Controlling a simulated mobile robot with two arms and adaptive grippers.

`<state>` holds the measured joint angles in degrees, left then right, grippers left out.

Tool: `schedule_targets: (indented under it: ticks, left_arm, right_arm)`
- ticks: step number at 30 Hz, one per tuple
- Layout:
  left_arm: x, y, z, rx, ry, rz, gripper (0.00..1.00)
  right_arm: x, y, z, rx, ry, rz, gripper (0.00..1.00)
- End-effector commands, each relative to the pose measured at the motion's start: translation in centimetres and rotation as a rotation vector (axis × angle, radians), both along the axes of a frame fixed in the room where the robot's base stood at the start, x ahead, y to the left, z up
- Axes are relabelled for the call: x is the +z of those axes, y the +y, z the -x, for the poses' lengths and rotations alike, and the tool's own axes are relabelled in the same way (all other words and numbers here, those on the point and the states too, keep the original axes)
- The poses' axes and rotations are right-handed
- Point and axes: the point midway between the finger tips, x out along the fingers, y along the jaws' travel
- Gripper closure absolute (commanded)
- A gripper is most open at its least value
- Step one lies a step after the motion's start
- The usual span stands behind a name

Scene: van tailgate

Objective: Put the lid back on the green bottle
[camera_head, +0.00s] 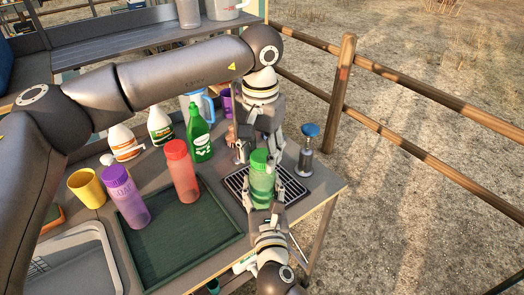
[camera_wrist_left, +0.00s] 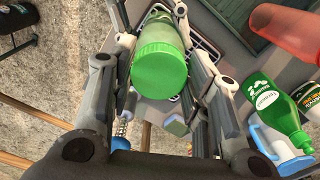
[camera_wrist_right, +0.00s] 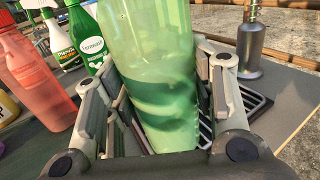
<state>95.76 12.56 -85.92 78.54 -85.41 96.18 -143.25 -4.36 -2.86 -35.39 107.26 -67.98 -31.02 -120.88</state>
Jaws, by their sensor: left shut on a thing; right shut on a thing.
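The translucent green bottle (camera_head: 262,185) is upright over the black drip grate at the table's right end. I cannot tell whether its base touches the grate. My right gripper (camera_head: 264,195) is shut around the bottle's body, which fills the right wrist view (camera_wrist_right: 155,85). The green lid (camera_head: 260,157) is at the bottle's top, in line with it. In the left wrist view the lid (camera_wrist_left: 160,70) covers the bottle mouth, between my left gripper's fingers. My left gripper (camera_head: 259,143) is shut on the lid from above. Whether the lid is fully seated is hidden.
A dark green tray (camera_head: 165,250) holds a red bottle (camera_head: 182,175) and a purple bottle (camera_head: 127,200). A green cleaner bottle (camera_head: 198,135) and white spray bottles stand behind. A blue-topped metal pump (camera_head: 307,150) stands close right of the grate (camera_head: 235,185).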

Motion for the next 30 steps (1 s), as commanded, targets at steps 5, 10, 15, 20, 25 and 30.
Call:
schedule_targets:
  ticks: [5,10,15,20,25,30]
  left_arm:
    - [0.01,0.12,-0.15,-0.284,-0.002,0.001,0.63]
    - [0.02,0.17,-0.21,-0.427,-0.001,0.000,0.63]
    - [0.03,0.18,-0.22,-0.449,-0.002,0.000,0.63]
    - [0.03,0.19,-0.22,-0.447,-0.002,0.000,0.63]
    - [0.02,0.17,-0.20,-0.446,-0.002,0.000,0.35]
    - [0.00,0.16,-0.18,-0.446,-0.002,0.000,0.34]
  right_arm:
    - [-0.07,-0.03,0.01,-0.001,0.002,0.000,1.00]
    - [-0.07,-0.03,0.01,-0.001,0.002,0.000,1.00]
    - [-0.07,-0.04,0.01,-0.001,0.002,0.000,1.00]
    - [-0.07,-0.04,0.01,-0.001,0.002,0.000,1.00]
    - [-0.07,-0.04,0.01,-0.001,0.002,0.000,1.00]
    - [-0.08,-0.03,0.01,-0.001,0.002,0.000,1.00]
